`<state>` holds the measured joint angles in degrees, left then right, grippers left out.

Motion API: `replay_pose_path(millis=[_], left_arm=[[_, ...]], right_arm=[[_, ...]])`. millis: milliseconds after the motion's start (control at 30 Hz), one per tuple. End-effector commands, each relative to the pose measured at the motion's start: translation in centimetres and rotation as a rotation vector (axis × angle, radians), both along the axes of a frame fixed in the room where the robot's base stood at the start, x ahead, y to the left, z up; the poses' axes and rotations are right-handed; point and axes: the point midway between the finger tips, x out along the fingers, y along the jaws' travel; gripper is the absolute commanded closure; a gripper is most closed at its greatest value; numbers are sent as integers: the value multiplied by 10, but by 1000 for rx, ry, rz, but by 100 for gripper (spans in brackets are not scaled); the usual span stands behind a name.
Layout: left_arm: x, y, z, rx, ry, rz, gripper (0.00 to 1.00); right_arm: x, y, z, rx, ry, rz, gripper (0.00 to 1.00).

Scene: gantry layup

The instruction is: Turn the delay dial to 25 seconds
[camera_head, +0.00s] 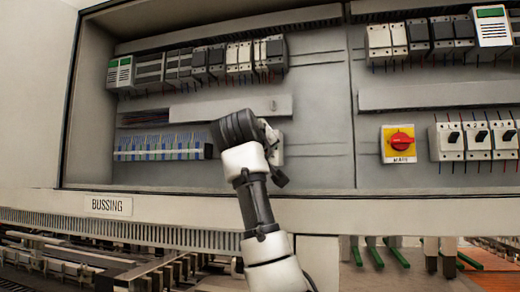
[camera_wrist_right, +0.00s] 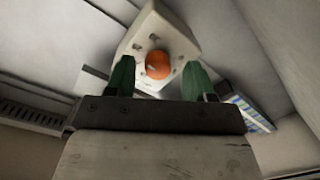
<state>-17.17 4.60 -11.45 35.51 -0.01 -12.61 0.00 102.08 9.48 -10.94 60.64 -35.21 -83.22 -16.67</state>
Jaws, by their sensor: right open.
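The delay dial is an orange knob (camera_wrist_right: 158,64) on a white module (camera_wrist_right: 172,28) in the right wrist view. Small dark marks surround the knob, but no numbers or setting can be read. My right gripper (camera_wrist_right: 160,67) is open, with one green finger on each side of the knob. Gaps show between the fingers and the knob, and I cannot tell the depth between them. In the head view my right arm reaches up to the cabinet's back wall and hides the knob; a pale edge of the module (camera_head: 278,148) shows beside the wrist. My left gripper is not in view.
A red rotary switch on a yellow plate (camera_head: 398,144) and white breakers (camera_head: 476,140) are at the right. Blue-grey terminal blocks (camera_head: 158,147) lie left of my wrist. Rows of modules (camera_head: 198,62) run above. The cabinet's front ledge (camera_head: 400,210), labelled BUSSING at the left, crosses below.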

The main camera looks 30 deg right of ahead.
Motion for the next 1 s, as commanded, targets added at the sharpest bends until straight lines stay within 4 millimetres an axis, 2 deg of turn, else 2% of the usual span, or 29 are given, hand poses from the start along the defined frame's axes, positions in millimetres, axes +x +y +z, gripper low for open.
replay_pose_path(millis=[167, 400, 633, 800, 1000], left_arm=[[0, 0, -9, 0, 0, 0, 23], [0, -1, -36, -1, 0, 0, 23], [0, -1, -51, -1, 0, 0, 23], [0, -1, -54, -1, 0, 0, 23], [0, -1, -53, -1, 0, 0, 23]], right_arm=[[-8, 8, -1, -2, -5, 1, 46], [-39, 44, -2, -2, -5, 3, 46], [-65, 72, 1, -1, -1, 2, 46], [-72, 79, 3, 0, 0, 0, 46], [-73, 80, 4, 1, 1, -1, 46]])
